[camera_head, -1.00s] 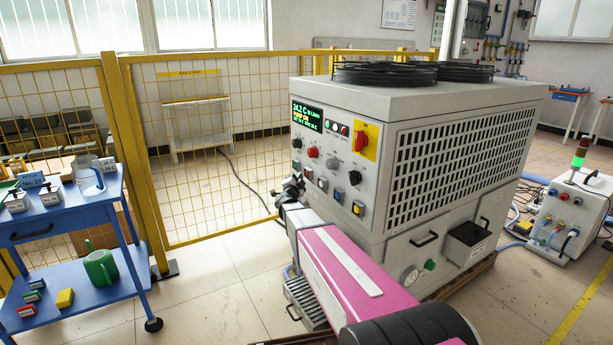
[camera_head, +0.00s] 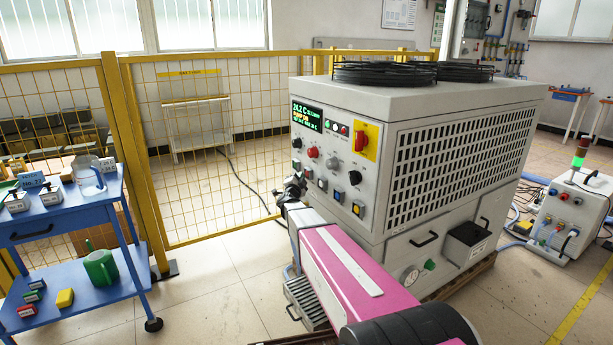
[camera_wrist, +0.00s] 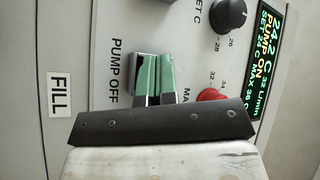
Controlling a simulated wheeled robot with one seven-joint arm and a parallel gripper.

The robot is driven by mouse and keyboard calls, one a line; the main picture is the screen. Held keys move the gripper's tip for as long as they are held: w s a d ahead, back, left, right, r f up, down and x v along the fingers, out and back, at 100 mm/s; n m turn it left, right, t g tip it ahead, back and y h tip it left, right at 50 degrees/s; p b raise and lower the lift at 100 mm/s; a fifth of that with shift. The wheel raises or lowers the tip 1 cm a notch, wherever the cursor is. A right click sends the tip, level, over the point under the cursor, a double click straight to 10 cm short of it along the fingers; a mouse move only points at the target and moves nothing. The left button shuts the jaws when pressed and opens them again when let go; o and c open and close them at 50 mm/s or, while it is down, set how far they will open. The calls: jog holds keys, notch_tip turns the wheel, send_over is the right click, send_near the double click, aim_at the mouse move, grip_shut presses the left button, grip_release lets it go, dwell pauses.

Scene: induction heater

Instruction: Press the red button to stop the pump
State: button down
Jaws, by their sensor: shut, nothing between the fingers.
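The grey chiller cabinet (camera_head: 340,230) has a front panel with knobs, buttons and a display (camera_head: 307,115). The small red button (camera_head: 308,173) sits in the lower button row, below a larger red knob (camera_head: 313,152). My gripper (camera_head: 298,179) is at the panel's left edge, close to this button. In the wrist view my gripper (camera_wrist: 153,78) is shut and empty, its fingers beside the "PUMP OFF" label (camera_wrist: 115,70). The fingers hide the button there. I cannot tell whether they touch it. The display (camera_wrist: 270,70) reads "PUMP ON" in the wrist view.
Other controls crowd the panel: a black knob (camera_wrist: 228,13) and the larger red knob (camera_wrist: 213,95) lie close to my fingers. A yellow mesh fence (camera_head: 200,150) stands behind. A blue cart (camera_head: 85,280) is at left.

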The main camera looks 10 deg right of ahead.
jog(key=shift+w+d, duration=0.15)
jog(key=shift+d, duration=0.3)
dwell(0.9)
jog(key=shift+s+a, duration=0.3)
jog(key=shift+a, duration=0.5)
jog(key=shift+s+a, duration=0.25)
jog(key=shift+a, duration=0.55)
jog(key=shift+s+a, duration=0.25)
jog(key=shift+a, duration=0.55)
jog(key=shift+s+a, duration=0.25)
jog(key=shift+a, duration=0.55)
jog(key=s+a, duration=0.3)
jog(key=a, duration=0.7)
jog(key=shift+s+a, duration=0.25)
